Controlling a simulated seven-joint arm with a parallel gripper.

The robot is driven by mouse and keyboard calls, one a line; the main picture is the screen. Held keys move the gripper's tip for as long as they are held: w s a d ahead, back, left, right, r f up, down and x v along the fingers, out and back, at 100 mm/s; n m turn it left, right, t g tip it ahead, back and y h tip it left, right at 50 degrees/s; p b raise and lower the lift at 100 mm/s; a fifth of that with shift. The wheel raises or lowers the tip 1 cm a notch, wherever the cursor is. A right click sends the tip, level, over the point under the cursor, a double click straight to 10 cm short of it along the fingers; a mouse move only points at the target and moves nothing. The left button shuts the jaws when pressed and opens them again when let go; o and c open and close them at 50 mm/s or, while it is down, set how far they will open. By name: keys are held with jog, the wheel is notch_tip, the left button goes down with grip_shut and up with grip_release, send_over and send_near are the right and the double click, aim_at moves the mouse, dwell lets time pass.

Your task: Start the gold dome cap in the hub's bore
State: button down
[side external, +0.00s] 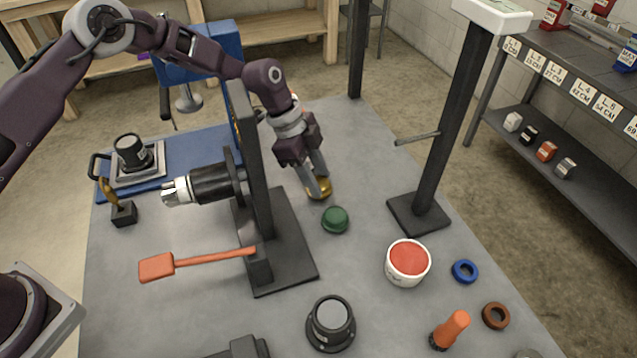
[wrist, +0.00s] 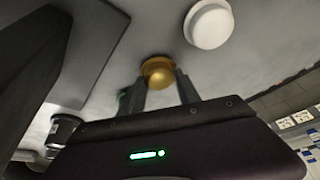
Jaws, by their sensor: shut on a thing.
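The gold dome cap (side external: 319,187) is between the fingertips of my gripper (side external: 317,188), which is shut on it, low at the table to the right of the upright black stand (side external: 262,170). I cannot tell whether the cap touches the table. The wrist view shows the gold dome (wrist: 158,70) at the tips of my gripper (wrist: 161,82). A black cylindrical hub (side external: 212,184) with a silver slotted end sticks out level from the left side of the stand, apart from the cap. Its bore is not visible.
A green cap (side external: 335,220) sits just in front of my gripper. An orange-handled paddle (side external: 200,260) juts left from the stand's base. A red-topped white tub (side external: 408,262), a blue ring (side external: 464,271) and a dark post (side external: 447,130) stand to the right.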

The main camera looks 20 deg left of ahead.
notch_tip(320, 180, up, 18)
jog(key=s+a+n+t, duration=0.2)
jog(key=n, duration=0.2)
jog(key=s+a+r+n+t+y, duration=0.1)
jog(key=s+a+r+n+y, duration=0.1)
jog(key=a+r+n, duration=0.4)
jog(key=s+a+r+n+t+y, duration=0.1)
jog(key=a+r+n+y, duration=0.1)
jog(key=a+r+n, duration=0.45)
jog(key=s+a+f+m, duration=0.25)
jog(key=s+f, duration=0.25)
jog(key=f, duration=0.4)
jog(key=s+a+r+m, duration=0.1)
jog(key=s+a, duration=0.3)
jog(key=a, duration=0.3)
jog(key=s+a+r+h, duration=0.1)
jog(key=s+a, duration=0.2)
jog(key=a, duration=0.5)
jog(key=s+a+r+m, duration=0.1)
jog(key=s+a+r, duration=0.1)
jog(key=s+a, duration=0.35)
jog(key=w+a+f+m+g+h, duration=0.3)
jog(key=w+f+m, duration=0.5)
jog(key=w+m, duration=0.3)
jog(key=shift+a+f+m+g, duration=0.25)
jog(key=shift+a+m+g, duration=0.25)
jog(key=shift+a, duration=0.5)
jog(key=shift+w, duration=0.1)
